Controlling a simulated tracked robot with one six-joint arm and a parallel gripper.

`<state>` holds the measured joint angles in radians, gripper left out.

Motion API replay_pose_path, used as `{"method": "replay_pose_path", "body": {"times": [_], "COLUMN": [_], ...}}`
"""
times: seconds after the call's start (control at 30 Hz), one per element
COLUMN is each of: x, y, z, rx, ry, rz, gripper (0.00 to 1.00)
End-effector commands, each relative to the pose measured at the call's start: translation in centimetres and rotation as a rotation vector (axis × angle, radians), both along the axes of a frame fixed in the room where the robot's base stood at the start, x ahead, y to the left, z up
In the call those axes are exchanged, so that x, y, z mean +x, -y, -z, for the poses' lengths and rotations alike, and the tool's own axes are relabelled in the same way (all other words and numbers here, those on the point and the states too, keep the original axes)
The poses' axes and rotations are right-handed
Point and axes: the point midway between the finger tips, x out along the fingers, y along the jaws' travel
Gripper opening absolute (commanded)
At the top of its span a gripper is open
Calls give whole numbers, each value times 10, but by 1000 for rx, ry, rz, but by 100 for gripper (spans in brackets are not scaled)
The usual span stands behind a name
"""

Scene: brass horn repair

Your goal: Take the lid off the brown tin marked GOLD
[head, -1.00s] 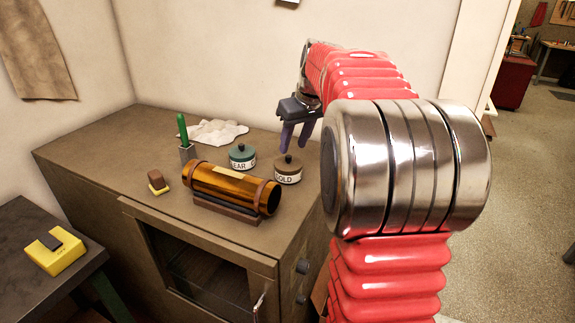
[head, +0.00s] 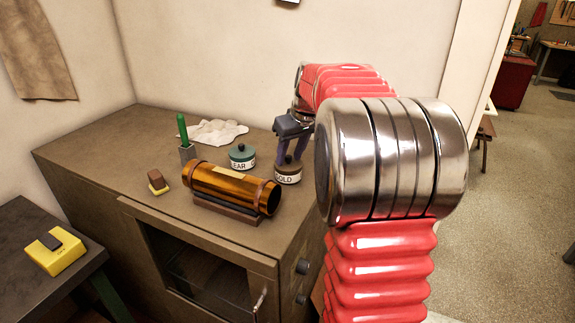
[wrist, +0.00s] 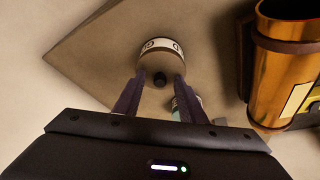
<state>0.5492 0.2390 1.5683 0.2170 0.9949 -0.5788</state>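The brown tin marked GOLD (head: 288,177) stands on the cabinet top, right of the teal tin (head: 242,161) whose label reads EAR in what shows. Its brown lid with a dark knob is on it. My gripper (head: 291,157) is over the tin, with its two purple fingers pointing down on either side of the knob. In the wrist view, the dark knob (wrist: 160,79) sits between the open fingertips (wrist: 156,82), with a gap on each side. The tin (wrist: 161,50) shows beyond it.
A amber-brown cylinder (head: 228,187) lies on a cradle left of the tin and shows at the right in the wrist view (wrist: 283,60). A green-handled tool (head: 182,129), white cloth (head: 212,132) and brown-yellow block (head: 157,182) are farther left. The front right cabinet top is clear.

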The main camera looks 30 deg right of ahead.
Motion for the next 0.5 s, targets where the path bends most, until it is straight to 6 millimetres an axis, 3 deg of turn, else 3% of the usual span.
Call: {"method": "replay_pose_path", "body": {"times": [0.1,0.5], "x": [0,0], "y": [0,0], "z": [0,0], "rx": [0,0], "ry": [0,0], "rz": [0,0], "gripper": [36,8]}}
